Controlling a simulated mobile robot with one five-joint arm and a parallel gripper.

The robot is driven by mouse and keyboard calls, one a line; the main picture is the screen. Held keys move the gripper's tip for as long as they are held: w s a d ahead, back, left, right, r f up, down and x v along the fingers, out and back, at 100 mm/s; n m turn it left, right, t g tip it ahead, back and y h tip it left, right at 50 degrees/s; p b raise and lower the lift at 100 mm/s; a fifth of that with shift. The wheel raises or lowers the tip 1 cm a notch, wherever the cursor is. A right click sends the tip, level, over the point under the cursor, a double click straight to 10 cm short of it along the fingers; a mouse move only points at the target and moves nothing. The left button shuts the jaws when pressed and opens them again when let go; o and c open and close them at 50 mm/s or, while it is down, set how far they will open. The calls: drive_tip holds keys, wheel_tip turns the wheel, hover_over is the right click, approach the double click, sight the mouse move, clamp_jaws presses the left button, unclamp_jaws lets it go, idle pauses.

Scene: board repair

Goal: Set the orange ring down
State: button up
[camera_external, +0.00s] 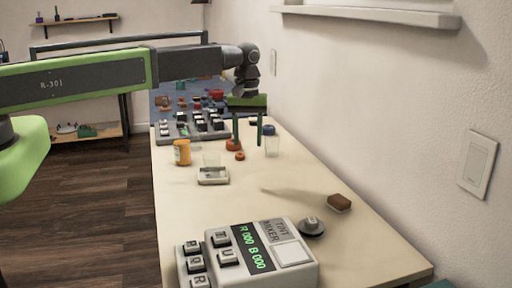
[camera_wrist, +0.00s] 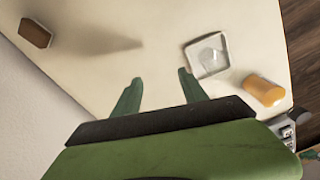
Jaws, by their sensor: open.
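A small orange ring-like piece (camera_external: 240,156) lies on the cream table just below my gripper in the external view. A larger red-orange round piece (camera_external: 232,145) sits right behind it, partly covered by my left finger. They are too small for me to tell which is the orange ring. My gripper (camera_external: 247,144) hangs over the table with its two green fingers apart and nothing visible between them. In the wrist view my gripper (camera_wrist: 160,80) is also spread and empty, and no ring shows there.
A brown block (camera_external: 339,203), a grey knob (camera_external: 311,228) and a tint mixer (camera_external: 250,259) are nearer the camera. The wall borders the right side.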

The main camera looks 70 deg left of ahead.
drive_tip(key=s+d+m, duration=0.5)
drive_tip(key=d+m, duration=0.2)
drive_tip(key=d, duration=0.3)
drive_tip(key=s+d+m, duration=0.6)
drive_tip(key=d, duration=0.5)
drive_tip(key=shift+s+d+m, duration=0.3)
drive_tip(key=shift+m, duration=0.1)
